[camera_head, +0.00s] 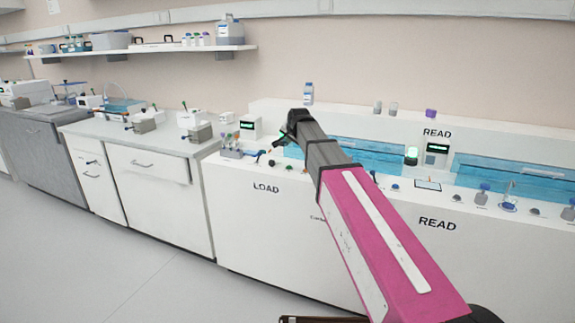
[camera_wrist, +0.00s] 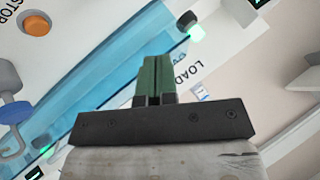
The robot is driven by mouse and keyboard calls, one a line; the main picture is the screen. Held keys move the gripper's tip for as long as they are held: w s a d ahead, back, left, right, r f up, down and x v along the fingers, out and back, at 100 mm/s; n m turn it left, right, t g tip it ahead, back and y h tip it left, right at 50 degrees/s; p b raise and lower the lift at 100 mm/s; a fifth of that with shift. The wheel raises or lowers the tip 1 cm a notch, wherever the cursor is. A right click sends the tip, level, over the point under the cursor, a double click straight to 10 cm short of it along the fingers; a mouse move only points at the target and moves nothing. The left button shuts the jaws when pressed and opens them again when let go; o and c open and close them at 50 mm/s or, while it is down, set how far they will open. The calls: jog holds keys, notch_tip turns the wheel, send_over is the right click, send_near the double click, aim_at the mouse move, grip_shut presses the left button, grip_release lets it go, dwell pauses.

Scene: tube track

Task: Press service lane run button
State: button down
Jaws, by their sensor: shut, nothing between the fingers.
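My gripper (camera_wrist: 157,66) is shut and empty, its two green fingers together in the wrist view. In the head view my arm reaches to the LOAD station, with the gripper end (camera_head: 285,139) above the left end of the blue channel, mostly hidden behind my wrist. In the wrist view an orange round button (camera_wrist: 37,27) marked STOP is at the upper left, apart from my fingers. No button labelled for the service lane run can be made out, and contact with any button is not visible.
The white LOAD counter (camera_head: 250,215) bears small controls and a green-lit display (camera_head: 247,124). The blue channel (camera_head: 375,155) runs right towards the READ station, with a display (camera_head: 437,148) and a green lamp (camera_head: 411,154). Bottles (camera_head: 482,194) stand at the right. Open floor (camera_head: 110,255) is at left.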

aim_at(289, 167)
dwell(0.3)
jog(key=shift+f, duration=4.4)
jog(key=shift+f, duration=0.1)
jog(key=shift+f, duration=0.35)
